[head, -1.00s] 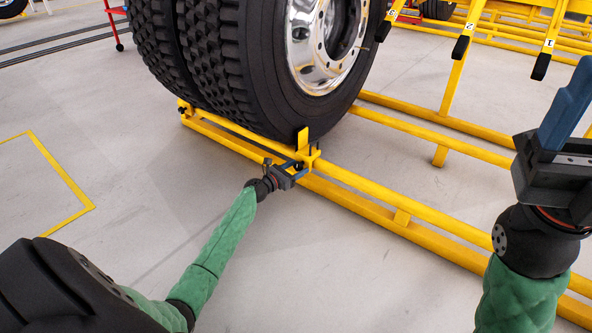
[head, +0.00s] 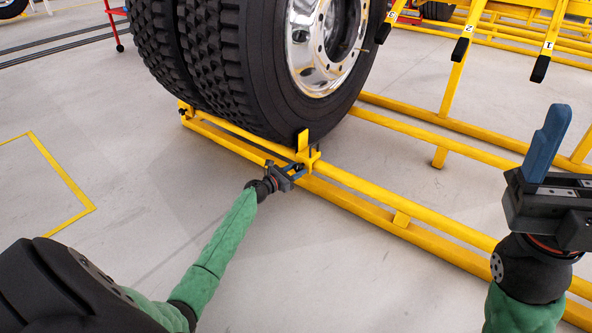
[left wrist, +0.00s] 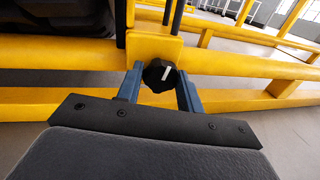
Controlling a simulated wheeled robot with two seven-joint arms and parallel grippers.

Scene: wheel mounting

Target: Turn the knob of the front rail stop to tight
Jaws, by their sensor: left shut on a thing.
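The front rail stop (head: 304,150) is a yellow block with an upright plate on the yellow rail, right by the tyre. It also shows in the left wrist view (left wrist: 152,48). The knob is mostly hidden in the head view. My right gripper (head: 547,145) is raised at the right, away from the stop; its blue fingers overlap in the picture.
Large dual truck tyres (head: 255,70) with a chrome rim stand on the yellow rails (head: 385,218) behind the stop. A yellow rack (head: 460,60) with black-tipped arms stands at the back right. The grey floor in front of the rails is clear.

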